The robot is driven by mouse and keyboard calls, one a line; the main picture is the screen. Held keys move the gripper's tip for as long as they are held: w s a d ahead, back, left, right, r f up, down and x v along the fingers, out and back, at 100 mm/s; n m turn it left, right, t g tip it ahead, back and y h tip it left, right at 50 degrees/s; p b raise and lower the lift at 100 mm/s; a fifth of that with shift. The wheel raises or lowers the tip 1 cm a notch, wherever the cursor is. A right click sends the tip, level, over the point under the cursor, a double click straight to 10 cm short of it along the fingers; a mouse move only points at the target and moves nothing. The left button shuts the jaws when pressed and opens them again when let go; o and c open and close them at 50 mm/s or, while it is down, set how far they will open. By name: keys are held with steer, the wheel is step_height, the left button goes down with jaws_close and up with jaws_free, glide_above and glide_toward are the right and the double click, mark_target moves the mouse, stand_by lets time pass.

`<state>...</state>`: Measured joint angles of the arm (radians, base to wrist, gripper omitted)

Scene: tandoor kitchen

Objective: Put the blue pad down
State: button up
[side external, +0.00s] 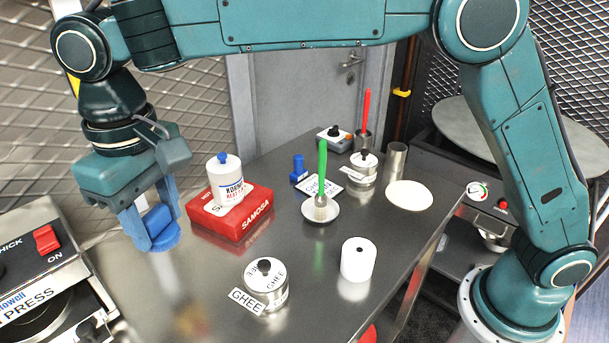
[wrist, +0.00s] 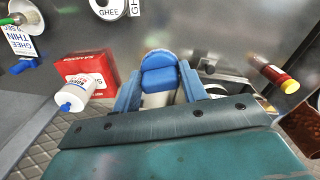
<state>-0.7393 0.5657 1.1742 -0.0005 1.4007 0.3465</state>
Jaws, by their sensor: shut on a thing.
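My gripper (side external: 152,218) is shut on that grip, with one blue finger on each side. The pad is at the left part of the steel table (side external: 205,285), left of the red samosa box. I cannot tell whether its base touches the steel. In the wrist view the pad (wrist: 158,62) sits between my fingertips (wrist: 160,82), its rounded edge showing beyond them. Its underside is hidden.
The red samosa box (side external: 240,222) carries a white bottle (side external: 223,180). The ghee tin (side external: 265,284) and a white roll (side external: 358,259) stand at the front. A press (side external: 45,290) is at left. A red-and-yellow-ended bottle (wrist: 273,73) shows in the wrist view.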

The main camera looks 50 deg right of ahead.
step_height(320, 180, down, 14)
stand_by(0.4)
steer(key=shift+f, duration=2.15)
steer(key=shift+f, duration=0.15)
steer(key=o, duration=1)
step_height(320, 180, up, 12)
steer(key=shift+r, duration=0.2)
